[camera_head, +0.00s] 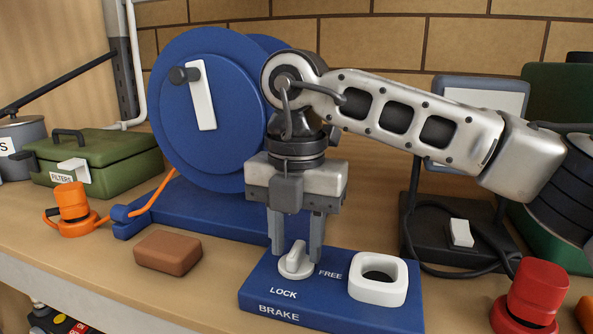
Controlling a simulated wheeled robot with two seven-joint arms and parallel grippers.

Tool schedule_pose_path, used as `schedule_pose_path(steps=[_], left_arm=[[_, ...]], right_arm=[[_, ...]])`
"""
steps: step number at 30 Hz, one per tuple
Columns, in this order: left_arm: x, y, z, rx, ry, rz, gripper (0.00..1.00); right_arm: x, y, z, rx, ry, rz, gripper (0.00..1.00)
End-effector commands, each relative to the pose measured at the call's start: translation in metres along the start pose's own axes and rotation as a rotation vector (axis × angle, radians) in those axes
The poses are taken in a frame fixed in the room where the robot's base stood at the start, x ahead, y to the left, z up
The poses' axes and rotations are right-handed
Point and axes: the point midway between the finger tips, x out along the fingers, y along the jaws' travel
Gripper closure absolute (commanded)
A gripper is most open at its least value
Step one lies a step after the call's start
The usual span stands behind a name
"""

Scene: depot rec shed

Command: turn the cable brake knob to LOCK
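The cable brake knob (295,263) is a small white dial with a raised grip. It sits on a blue brake panel (345,312) marked LOCK, FREE and BRAKE. The grip stands nearly upright in the picture, leaning slightly right at its top; I cannot tell clearly which word it points to. My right gripper (297,256) points down over the knob. Its two grey fingers are apart, one on each side of the grip, with visible gaps. Their exact depth relative to the knob is hard to judge. My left gripper is not in view.
A white ring-shaped piece (378,280) is on the panel's right side. A brown block (168,253) lies to the left. A blue cable reel (205,110) stands behind. A red knob-like object (530,295) is at right, and a green box (95,160) at far left.

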Motion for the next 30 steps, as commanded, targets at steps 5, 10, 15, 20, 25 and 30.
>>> schedule_pose_path(steps=[5, 10, 15, 20, 25, 30], left_arm=[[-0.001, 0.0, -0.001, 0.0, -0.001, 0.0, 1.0], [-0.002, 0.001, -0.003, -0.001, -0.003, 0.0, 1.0], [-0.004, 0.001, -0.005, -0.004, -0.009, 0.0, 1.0], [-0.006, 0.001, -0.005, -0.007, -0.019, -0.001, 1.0], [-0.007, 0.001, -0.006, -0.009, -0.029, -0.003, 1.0], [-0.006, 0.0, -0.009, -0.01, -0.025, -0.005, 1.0]], right_arm=[[-0.022, 0.001, 0.0, 0.0, -0.002, 0.003, 0.65], [-0.062, 0.001, 0.0, 0.001, -0.004, 0.005, 0.65], [-0.104, 0.001, 0.0, 0.003, -0.003, 0.004, 0.65], [-0.136, 0.0, 0.0, 0.003, -0.003, 0.003, 0.65], [-0.155, 0.0, 0.0, 0.002, -0.003, 0.001, 0.65], [-0.16, 0.0, 0.0, 0.001, -0.001, 0.002, 0.65]])
